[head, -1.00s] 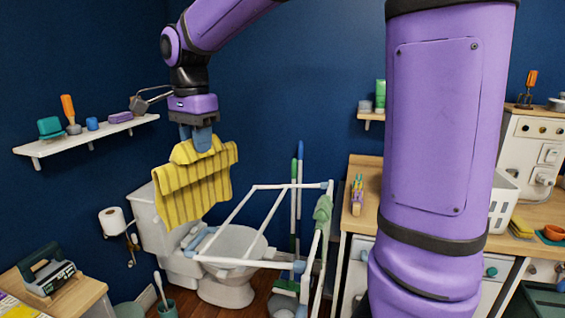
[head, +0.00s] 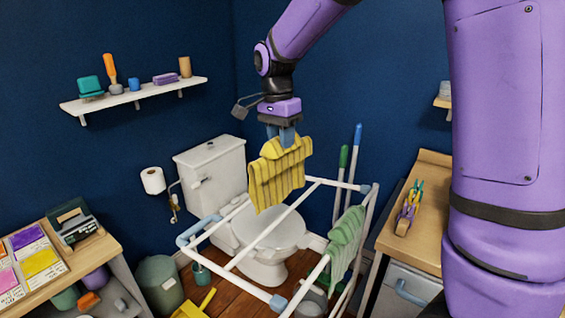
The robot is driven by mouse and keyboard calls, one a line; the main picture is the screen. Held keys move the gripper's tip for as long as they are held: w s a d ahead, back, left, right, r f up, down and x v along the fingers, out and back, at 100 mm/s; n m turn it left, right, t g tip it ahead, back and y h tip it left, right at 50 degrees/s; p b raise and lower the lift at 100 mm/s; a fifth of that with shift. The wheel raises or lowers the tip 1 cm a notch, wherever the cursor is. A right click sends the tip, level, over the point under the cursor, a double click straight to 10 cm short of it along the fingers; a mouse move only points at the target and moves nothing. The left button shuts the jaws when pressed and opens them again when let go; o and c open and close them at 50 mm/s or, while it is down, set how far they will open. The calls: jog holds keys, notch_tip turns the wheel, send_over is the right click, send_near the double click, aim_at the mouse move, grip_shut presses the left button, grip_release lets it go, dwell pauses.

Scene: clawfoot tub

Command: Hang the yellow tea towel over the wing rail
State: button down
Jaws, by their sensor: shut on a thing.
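The yellow striped tea towel (head: 277,179) hangs from my gripper (head: 283,136) in the head view. My gripper is shut on the towel's upper edge and the cloth falls below it in loose folds. The white airer (head: 236,262) with blue corner joints stands below and around it in the picture. The towel's lower end overlaps the airer's rails in the picture; I cannot tell whether it touches one. Which rail is the wing rail is not marked. A green cloth (head: 346,235) hangs over the airer's right-hand side.
A toilet (head: 213,185) stands behind the airer. A wall shelf (head: 135,98) with small items is at upper left. A wooden counter (head: 415,232) is at right, a table with colourful papers (head: 40,262) at left. Green and blue handles (head: 350,165) lean against the back wall.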

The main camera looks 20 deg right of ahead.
jog(key=n, duration=0.1)
send_near(286, 196)
jog(key=shift+w+a+f+g, duration=0.1)
jog(key=shift+w+a+g, duration=0.1)
jog(key=shift+w+g, duration=0.15)
jog(key=shift+n+h, duration=0.3)
jog(key=shift+s+d+f, duration=0.1)
jog(key=shift+s+f, duration=0.05)
jog(key=shift+f, duration=1)
jog(key=shift+s+d+f, duration=0.1)
jog(key=shift+s+f, duration=0.05)
jog(key=shift+f, duration=0.95)
jog(key=shift+f, duration=0.2)
jog(key=shift+f, duration=0.2)
jog(key=shift+s+d+f, duration=0.1)
jog(key=shift+s+f, duration=0.05)
jog(key=shift+f, duration=0.6)
jog(key=shift+s+d+f, duration=0.1)
jog(key=shift+s+f, duration=0.05)
jog(key=shift+f, duration=0.6)
jog(key=shift+s+d+f, duration=0.1)
jog(key=shift+s+f, duration=0.05)
jog(key=shift+f, duration=0.55)
dwell(2.0)
